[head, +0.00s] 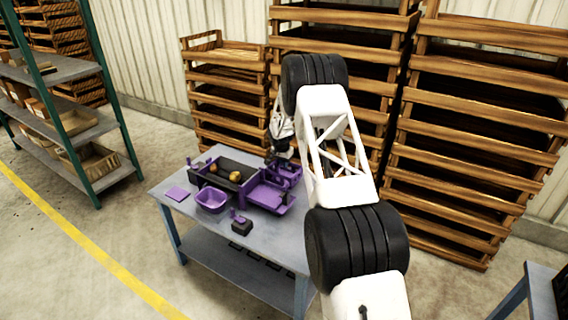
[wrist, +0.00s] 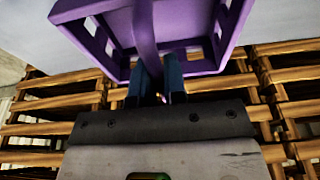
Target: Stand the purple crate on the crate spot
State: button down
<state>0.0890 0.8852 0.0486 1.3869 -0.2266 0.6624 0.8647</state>
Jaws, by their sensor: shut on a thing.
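The purple crate (wrist: 205,60) fills the top of the wrist view, with openings in its walls and a strip across its middle. My gripper (wrist: 157,85) is shut on that strip, its two blue-grey fingers on either side. In the head view the crate (head: 291,172) shows at the table's back right, below my gripper (head: 281,158) and partly hidden by my arm. I cannot tell whether it touches the table. A flat purple square (head: 177,194) lies at the table's left corner; I cannot tell whether it is the crate spot.
The grey table (head: 205,255) carries a dark trough (head: 212,178) with yellow potatoes, a purple tray (head: 266,196), a purple bowl (head: 211,200) and a dark block (head: 241,228) with a purple piece on top. Wooden crate stacks (head: 225,95) stand close behind. The table's front left is fairly clear.

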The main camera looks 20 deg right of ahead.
jog(key=shift+s+a+x, duration=0.15)
jog(key=shift+x, duration=0.65)
jog(key=shift+s+a+x, duration=0.1)
jog(key=shift+x, duration=0.7)
dwell(2.3)
jog(key=c, duration=1.1)
grip_release()
jog(key=shift+f, duration=0.1)
jog(key=shift+w+d+r+v, duration=0.1)
jog(key=shift+w+d+v, duration=0.15)
jog(key=shift+v, duration=1.2)
jog(key=shift+w+d+r+v, duration=0.1)
jog(key=shift+w+d+v, duration=0.1)
jog(key=shift+v, duration=1.3)
jog(key=shift+w+d+v, duration=0.25)
jog(key=shift+v, duration=1.2)
